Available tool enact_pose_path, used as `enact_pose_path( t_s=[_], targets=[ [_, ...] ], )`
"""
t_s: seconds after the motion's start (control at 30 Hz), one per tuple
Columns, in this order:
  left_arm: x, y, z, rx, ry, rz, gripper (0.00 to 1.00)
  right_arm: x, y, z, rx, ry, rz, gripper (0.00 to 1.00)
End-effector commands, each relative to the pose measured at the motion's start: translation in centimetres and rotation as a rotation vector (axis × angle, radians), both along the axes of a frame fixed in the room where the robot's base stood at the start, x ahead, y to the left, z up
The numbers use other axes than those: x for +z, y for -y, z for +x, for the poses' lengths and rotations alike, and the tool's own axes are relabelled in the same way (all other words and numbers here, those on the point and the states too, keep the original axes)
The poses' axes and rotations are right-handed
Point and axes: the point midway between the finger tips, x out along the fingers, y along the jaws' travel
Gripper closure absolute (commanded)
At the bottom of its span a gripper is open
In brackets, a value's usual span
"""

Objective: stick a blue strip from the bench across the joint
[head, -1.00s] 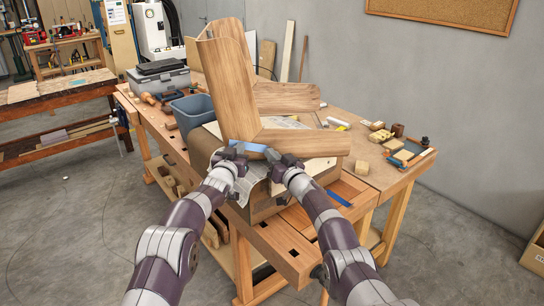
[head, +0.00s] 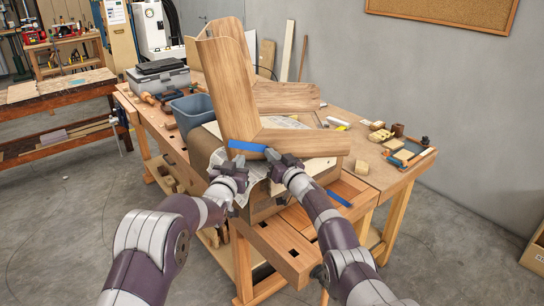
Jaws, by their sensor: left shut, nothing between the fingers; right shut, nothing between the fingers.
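The bent wooden piece (head: 232,95) stands on the bench, with a tall board meeting another board (head: 305,143) that runs right at a joint. A blue strip (head: 246,146) lies against the wood across the lower part of this joint. A second blue strip (head: 339,198) lies on the front right of the bench. My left gripper (head: 234,162) is shut and empty, just below the left part of the first strip and apart from it. My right gripper (head: 273,157) is shut and empty at the strip's right end, which it partly hides; I cannot tell whether it touches.
The bench (head: 370,150) carries a blue-grey bin (head: 193,113) and a grey toolbox (head: 158,80) at the back left. Small wood blocks and a blue tool tray (head: 408,156) sit at the right. Paper sheets lie under the wooden piece.

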Motion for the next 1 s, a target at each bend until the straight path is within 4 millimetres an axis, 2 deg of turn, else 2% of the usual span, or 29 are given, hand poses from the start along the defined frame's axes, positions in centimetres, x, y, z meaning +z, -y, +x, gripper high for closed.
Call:
enact_pose_path(
  t_s=[0.13, 0.37, 0.43, 0.47, 0.77, 1.0],
  targets=[
    [0.0, 0.0, -0.9, 0.001, 0.000, -0.001, 1.00, -0.1, 0.0, 0.0, 0.000, -0.001, 0.000, 1.00],
    [0.0, 0.0, -1.0, 0.001, 0.000, -0.001, 1.00, -0.1, 0.0, 0.0, 0.000, -0.001, 0.000, 0.98],
    [0.0, 0.0, -1.0, 0.001, 0.000, -0.001, 1.00, -0.1, 0.0, 0.0, 0.000, -0.001, 0.000, 0.75],
    [0.0, 0.0, -1.0, 0.001, 0.000, -0.001, 1.00, -0.1, 0.0, 0.0, 0.000, -0.001, 0.000, 0.72],
    [-0.1, 0.0, -1.0, 0.001, 0.000, -0.001, 1.00, -0.1, 0.0, -0.2, 0.000, -0.001, 0.000, 0.72],
    [-0.8, 0.0, -1.0, 0.001, 0.000, -0.001, 1.00, 0.0, 0.0, -2.0, 0.000, 0.001, 0.000, 0.72]
  ],
)
